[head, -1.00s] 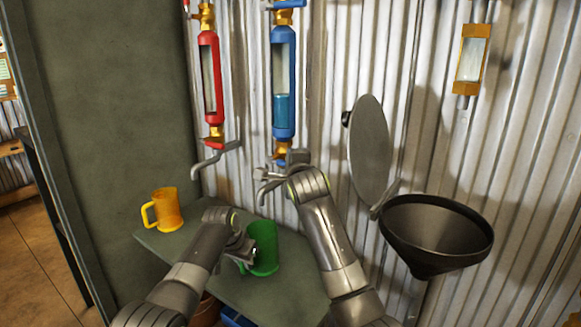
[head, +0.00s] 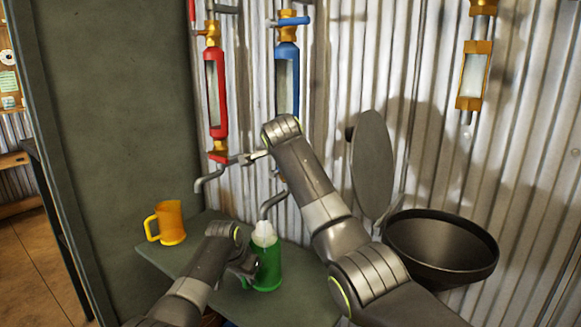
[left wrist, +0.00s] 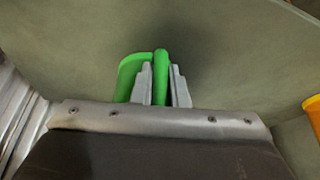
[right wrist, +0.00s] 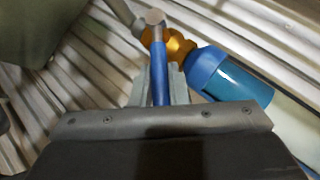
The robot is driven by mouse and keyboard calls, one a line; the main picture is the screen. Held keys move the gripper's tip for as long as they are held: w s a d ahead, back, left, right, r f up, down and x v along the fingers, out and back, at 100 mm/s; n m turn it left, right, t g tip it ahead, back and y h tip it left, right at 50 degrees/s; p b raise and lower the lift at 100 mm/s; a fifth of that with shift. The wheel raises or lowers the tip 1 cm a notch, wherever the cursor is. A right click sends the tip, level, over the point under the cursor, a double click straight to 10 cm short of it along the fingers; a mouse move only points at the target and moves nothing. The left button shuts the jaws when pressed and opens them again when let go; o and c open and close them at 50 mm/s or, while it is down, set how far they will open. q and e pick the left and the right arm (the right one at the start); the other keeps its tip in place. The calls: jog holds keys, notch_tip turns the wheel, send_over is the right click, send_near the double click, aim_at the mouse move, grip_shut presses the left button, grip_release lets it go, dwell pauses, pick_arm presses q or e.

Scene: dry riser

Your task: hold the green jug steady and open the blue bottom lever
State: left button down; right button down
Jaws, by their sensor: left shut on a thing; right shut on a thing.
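The green jug (head: 267,268) stands on the grey-green shelf under the blue tube's spout (head: 272,202); a whitish mass (head: 264,234) shows at its mouth. My left gripper (head: 248,267) is shut on the jug's handle, which shows between the fingers in the left wrist view (left wrist: 160,76). My right gripper (head: 252,157) is shut on the blue bottom lever (right wrist: 160,82), beside the brass valve (right wrist: 174,45) below the blue tube (right wrist: 230,80). In the head view my right arm hides this lever, the valve and the tube's lower end. The tube's visible window (head: 286,85) looks pale.
An orange mug (head: 169,222) stands on the shelf (head: 205,232) to the left. The red tube (head: 216,95) and its spout (head: 208,180) are close left of my right gripper. A black funnel (head: 440,245) and round grey plate (head: 372,165) are at the right.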

jog(key=shift+w+a+r, duration=0.1)
jog(key=shift+a+r, duration=0.1)
jog(key=shift+a, duration=0.05)
jog(key=shift+n+g+h, duration=0.3)
jog(key=c, duration=1.4)
grip_release()
jog(key=shift+w, duration=0.1)
jog(key=v, duration=1.2)
